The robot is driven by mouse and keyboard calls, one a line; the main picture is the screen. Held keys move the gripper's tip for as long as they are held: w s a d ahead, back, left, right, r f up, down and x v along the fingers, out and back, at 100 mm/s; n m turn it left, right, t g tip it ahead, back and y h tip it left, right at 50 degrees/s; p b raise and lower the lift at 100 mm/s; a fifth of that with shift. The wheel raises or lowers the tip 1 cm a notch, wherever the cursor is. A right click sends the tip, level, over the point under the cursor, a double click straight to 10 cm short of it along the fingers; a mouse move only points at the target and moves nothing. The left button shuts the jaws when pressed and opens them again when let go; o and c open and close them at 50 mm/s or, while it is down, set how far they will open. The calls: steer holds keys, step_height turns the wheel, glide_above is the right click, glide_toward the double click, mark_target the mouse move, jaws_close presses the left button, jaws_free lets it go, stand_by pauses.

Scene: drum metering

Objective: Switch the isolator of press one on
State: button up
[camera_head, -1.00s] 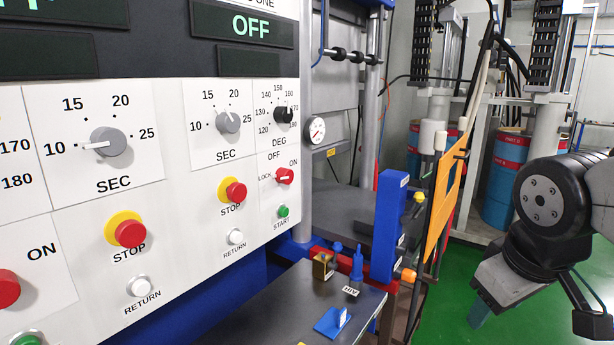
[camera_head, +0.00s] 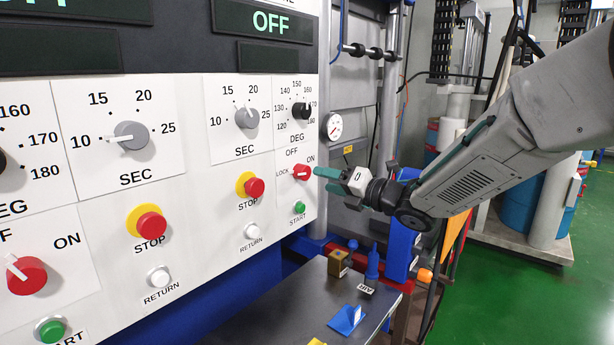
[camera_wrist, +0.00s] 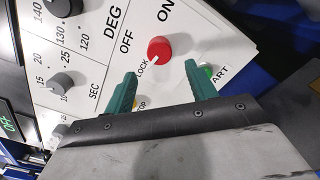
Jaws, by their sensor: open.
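A red isolator knob (camera_head: 302,172) sits on the right-hand panel, with OFF, ON and LOCK printed around it. The wrist view shows the same knob (camera_wrist: 160,48) with its white mark towards LOCK. My gripper (camera_head: 322,180) is open, its green fingers pointing at this knob from the right. In the wrist view, my gripper's fingertips (camera_wrist: 147,69) are apart and empty, and the knob lies just beyond them. Contact is not visible. A second red isolator knob (camera_head: 27,275) is at the far left, its white pointer up and left. No press number is readable.
Below the right knob is a green START button (camera_head: 299,207). A red STOP button (camera_head: 254,187) and white RETURN button (camera_head: 252,231) are to its left. A dark table (camera_head: 300,300) with small blue parts stands below. A blue post (camera_head: 400,240) is under my arm.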

mark_target(306, 175)
steer(key=x, duration=0.7)
steer(key=c, duration=1)
